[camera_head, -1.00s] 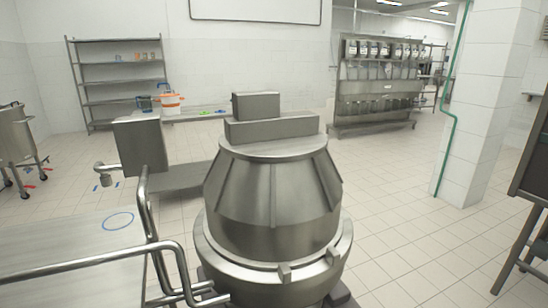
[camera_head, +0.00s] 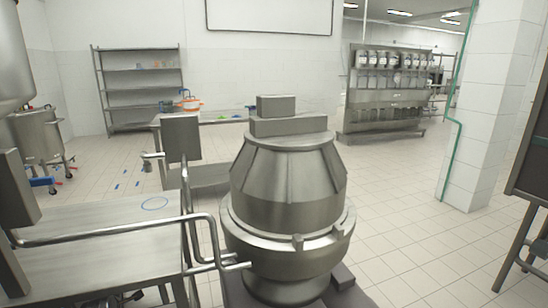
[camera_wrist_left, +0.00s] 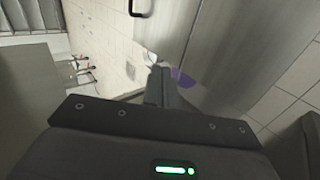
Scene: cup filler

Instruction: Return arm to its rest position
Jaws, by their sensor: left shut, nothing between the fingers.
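My left gripper (camera_wrist_left: 158,86) shows in the left wrist view, with its dark fingers shut and nothing between them. Its fingers point toward a steel surface and the tiled floor beyond. A purple patch (camera_wrist_left: 184,78) shows just right of the fingertips. The left gripper is not visible in the head view, and my right gripper shows in neither view. A large steel machine (camera_head: 287,175) with a domed body stands in the middle of the head view.
A steel table (camera_head: 95,258) with a bent tube rail (camera_head: 120,230) is at the left, marked with a blue ring (camera_head: 155,203). A steel tank on wheels (camera_head: 38,135) and shelving (camera_head: 140,88) stand behind. A white pillar (camera_head: 488,110) is at the right. Tiled floor (camera_head: 400,200) is open between.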

